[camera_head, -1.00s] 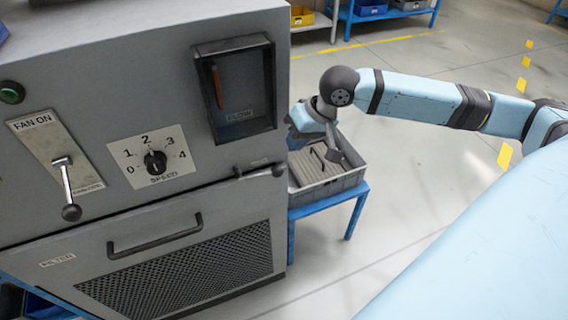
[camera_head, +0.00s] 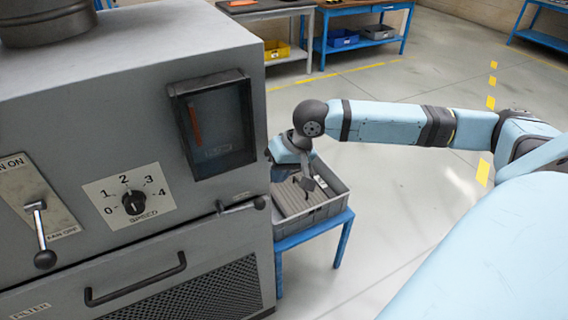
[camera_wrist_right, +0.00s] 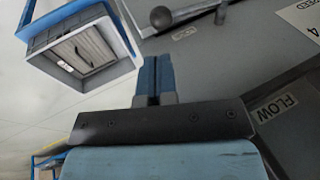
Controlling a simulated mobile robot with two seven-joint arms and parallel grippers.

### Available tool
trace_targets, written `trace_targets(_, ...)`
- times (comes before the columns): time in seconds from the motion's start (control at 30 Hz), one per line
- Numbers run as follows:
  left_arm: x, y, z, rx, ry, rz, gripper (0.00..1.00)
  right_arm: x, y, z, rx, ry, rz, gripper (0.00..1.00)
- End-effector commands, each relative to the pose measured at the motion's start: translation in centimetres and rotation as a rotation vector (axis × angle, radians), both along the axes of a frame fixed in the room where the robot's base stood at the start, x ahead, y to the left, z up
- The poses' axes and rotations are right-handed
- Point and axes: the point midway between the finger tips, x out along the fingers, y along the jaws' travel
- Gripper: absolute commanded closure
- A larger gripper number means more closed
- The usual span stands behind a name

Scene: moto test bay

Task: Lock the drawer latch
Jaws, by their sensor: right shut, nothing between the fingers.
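The drawer latch (camera_head: 240,207) is a dark lever on the cabinet front, just above the filter drawer (camera_head: 150,285). It lies almost level, with its round knob to the right at the cabinet's edge. The knob (camera_wrist_right: 161,17) also shows at the top of the right wrist view. The drawer looks closed and has a dark bar handle. My right gripper (camera_head: 281,153) is just right of the cabinet, apart from the latch. In the right wrist view its blue fingers (camera_wrist_right: 152,82) are shut together and empty, with the knob beyond their tips. My left gripper is out of view.
A grey crate (camera_head: 335,193) holding a slatted panel with a handle stands on a blue stand below my right gripper. The cabinet front also carries a speed dial (camera_head: 134,203), a fan lever (camera_head: 40,228) and a flow window (camera_head: 215,122). Floor to the right is open.

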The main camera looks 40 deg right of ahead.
Motion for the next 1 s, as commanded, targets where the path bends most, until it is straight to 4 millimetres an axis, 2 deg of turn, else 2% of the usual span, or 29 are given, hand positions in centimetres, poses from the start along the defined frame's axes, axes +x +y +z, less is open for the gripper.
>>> trace_targets(0.03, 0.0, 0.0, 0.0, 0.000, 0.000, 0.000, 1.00, 0.3, 0.5, -1.1, 0.003, 0.002, 0.001, 1.00)
trace_targets(0.2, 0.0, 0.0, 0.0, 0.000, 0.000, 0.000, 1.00, 1.2, 1.5, -4.3, 0.001, 0.002, 0.001, 1.00)
trace_targets(0.4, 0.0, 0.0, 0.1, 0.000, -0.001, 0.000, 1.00, 1.9, 2.2, -6.7, 0.000, 0.001, 0.000, 1.00)
trace_targets(0.6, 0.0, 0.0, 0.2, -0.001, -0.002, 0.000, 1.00, 2.2, 2.5, -7.6, 0.000, -0.001, 0.001, 1.00)
trace_targets(1.0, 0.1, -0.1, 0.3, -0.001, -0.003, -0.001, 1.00, 2.3, 2.5, -7.7, 0.005, -0.001, 0.001, 1.00)
